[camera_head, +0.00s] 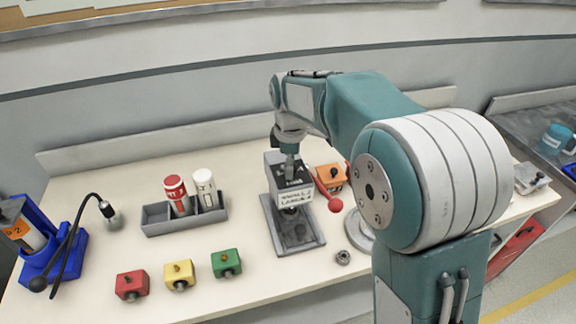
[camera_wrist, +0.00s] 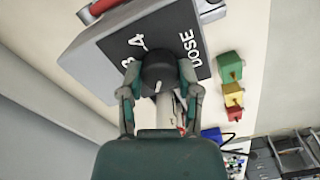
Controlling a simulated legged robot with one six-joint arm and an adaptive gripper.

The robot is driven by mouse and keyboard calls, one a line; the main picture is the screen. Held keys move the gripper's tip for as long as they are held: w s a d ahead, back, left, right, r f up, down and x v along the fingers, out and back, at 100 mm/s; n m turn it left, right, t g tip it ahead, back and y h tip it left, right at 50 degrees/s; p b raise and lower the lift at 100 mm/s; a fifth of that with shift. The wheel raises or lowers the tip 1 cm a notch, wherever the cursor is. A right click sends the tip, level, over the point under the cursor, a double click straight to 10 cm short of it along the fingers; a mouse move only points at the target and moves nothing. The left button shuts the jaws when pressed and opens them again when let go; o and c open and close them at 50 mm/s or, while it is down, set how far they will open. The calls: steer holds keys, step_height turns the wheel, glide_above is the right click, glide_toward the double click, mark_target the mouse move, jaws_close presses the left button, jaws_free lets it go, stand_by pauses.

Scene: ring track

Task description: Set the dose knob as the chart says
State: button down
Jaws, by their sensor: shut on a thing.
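The grey press-like machine (camera_head: 283,212) stands on the table in the head view, with a black panel on top. In the wrist view this panel (camera_wrist: 190,45) shows "DOSE" and the numerals 3 and 4. The dark round dose knob (camera_wrist: 158,66) sits on the panel; my gripper (camera_wrist: 159,78) is shut on it, a finger on each side. The fingers hide part of the dial, so its setting is unclear. In the head view my gripper (camera_head: 289,162) points down onto the machine top. A white chart label (camera_head: 295,196) on its front seems to read "SMALL 2, LARGE 4", small and blurred.
A red-ended lever (camera_head: 334,204) sticks out right of the machine, near an orange block (camera_head: 331,177). A grey tray (camera_head: 158,219) holds red and white bottles. Red (camera_head: 131,284), yellow (camera_head: 179,274) and green (camera_head: 226,263) blocks stand front left. A metal ring (camera_head: 343,257) lies nearby.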

steer(key=m, duration=0.6)
steer(key=shift+w+d+r+m, duration=0.1)
steer(key=shift+w+d+m, duration=0.1)
steer(key=shift+m, duration=0.1)
steer(key=m, duration=0.6)
steer(key=shift+s, duration=0.1)
steer(key=m, duration=0.6)
steer(key=shift+m, duration=0.3)
steer(key=m, duration=0.6)
steer(key=shift+a, duration=0.15)
steer(key=shift+m, duration=0.3)
steer(key=shift+c, duration=1.5)
jaws_free()
steer(key=shift+s, duration=0.1)
steer(key=shift+a, duration=0.15)
